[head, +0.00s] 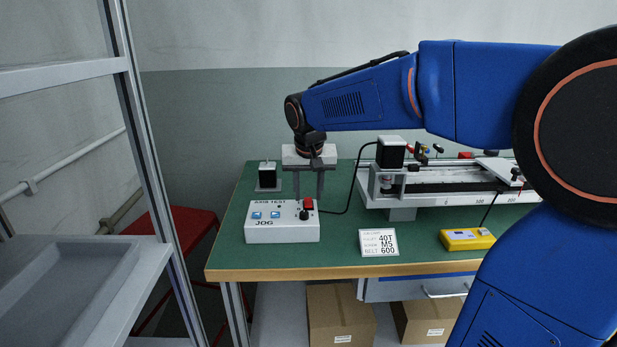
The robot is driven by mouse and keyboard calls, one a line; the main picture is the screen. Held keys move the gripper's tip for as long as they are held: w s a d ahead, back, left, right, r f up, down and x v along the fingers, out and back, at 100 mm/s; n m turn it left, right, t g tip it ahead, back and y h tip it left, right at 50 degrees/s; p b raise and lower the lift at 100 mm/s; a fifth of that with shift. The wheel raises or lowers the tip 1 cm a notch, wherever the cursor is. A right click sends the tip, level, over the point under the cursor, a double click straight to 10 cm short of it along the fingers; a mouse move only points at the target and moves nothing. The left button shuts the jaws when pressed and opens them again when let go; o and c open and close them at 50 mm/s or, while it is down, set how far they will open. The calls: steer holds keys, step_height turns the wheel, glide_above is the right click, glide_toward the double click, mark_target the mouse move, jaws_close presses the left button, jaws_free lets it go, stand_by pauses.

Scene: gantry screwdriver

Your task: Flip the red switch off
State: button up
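The white control box (265,233) labelled "AXIS TEST" and "JOG" sits at the front left of the green bench. The red switch (308,203) is at the right end of its top, with a black knob or lever (304,215) just in front of it. Two blue buttons are at the left. My gripper (308,197) points down at the box's right end, its two fingers apart on either side of the red switch in the picture. I see nothing held. Whether the fingers touch the box or stand behind it cannot be told.
A linear gantry rail (445,187) with a motor (391,152) fills the right of the bench (345,218). A black cable runs from the motor to near the box. A small motor block (268,177), a label card (379,243) and a yellow device (466,239) lie around.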

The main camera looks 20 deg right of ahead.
steer(key=v, duration=1.7)
